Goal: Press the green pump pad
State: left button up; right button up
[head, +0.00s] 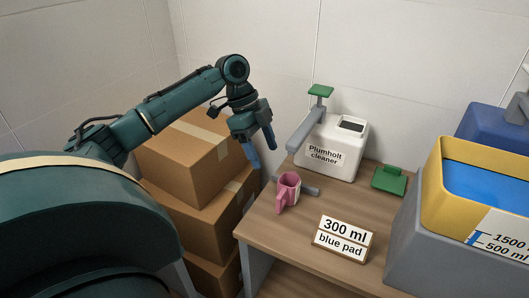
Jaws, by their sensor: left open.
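A white dispenser (347,150) labelled "Plumholt cleaner" stands at the back of the wooden table. A flat green pad (320,90) tops its grey upright stem, with a grey spout (305,132) sloping down to the left. A second green piece (389,178) lies low on the table, right of the dispenser. A pink cup (287,195) stands in front of the dispenser, with a grey bar beside it. My left gripper (262,153) is open and empty, pointing down left of the dispenser, lower than the top pad and apart from it. My right gripper is not visible.
A sign (343,237) reading "300 ml blue pad" stands at the table's front. A grey and yellow container (440,185) with blue inside and level marks is at the right. Cardboard boxes (190,155) are stacked at the left. The wall is close behind.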

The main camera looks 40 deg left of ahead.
aim_at(321, 91)
jog(key=k, duration=1)
